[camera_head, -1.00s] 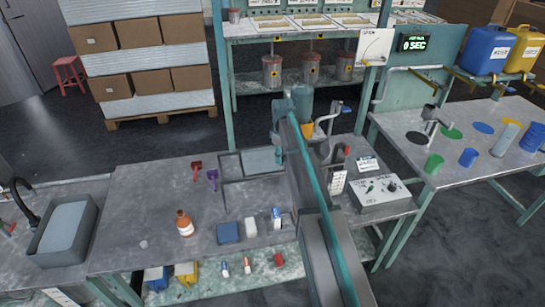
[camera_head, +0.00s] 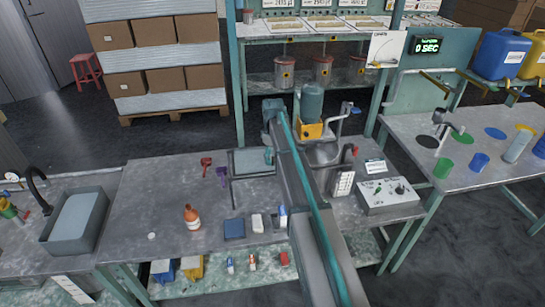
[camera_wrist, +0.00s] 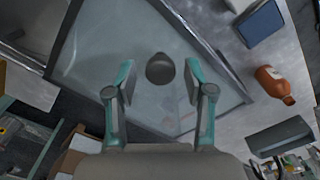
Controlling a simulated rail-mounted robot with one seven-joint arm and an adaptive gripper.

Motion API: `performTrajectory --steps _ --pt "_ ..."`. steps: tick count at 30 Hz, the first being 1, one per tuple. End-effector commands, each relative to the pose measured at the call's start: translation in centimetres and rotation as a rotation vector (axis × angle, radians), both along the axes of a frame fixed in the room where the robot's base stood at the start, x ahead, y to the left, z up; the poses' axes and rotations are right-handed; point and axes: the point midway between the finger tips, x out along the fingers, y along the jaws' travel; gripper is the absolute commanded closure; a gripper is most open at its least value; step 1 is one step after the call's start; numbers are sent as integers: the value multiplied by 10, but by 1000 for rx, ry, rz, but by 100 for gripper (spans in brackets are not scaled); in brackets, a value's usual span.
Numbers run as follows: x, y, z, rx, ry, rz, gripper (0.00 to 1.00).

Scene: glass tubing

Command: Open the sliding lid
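The sliding lid (camera_wrist: 105,55) is a clear, greyish pane in a grey frame. In the wrist view it fills the upper left and middle, with a dark round knob (camera_wrist: 160,69) on it. In the head view the lid (camera_head: 248,162) lies in the bench top behind the small items. My gripper (camera_wrist: 158,80) is open, its two teal fingers apart on either side of the knob with gaps visible. I cannot tell the fingers' height above the pane. My arm hides part of the lid's right side in the head view.
A brown bottle (camera_head: 192,217), a blue box (camera_head: 234,229) and a white box (camera_head: 257,223) stand in front of the lid. Red (camera_head: 206,165) and purple (camera_head: 222,176) tools lie to its left. A control box (camera_head: 388,195) stands at the right. The bench's left middle is mostly clear.

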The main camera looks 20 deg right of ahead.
Motion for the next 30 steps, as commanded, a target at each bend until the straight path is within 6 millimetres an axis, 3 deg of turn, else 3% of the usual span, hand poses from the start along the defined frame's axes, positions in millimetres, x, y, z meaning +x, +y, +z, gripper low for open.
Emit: performTrajectory --steps 9,14,30 --pt "0 0 1 -1 -1 1 43" --pt "1 0 13 0 -1 1 43" --pt "1 0 105 0 -1 0 43"
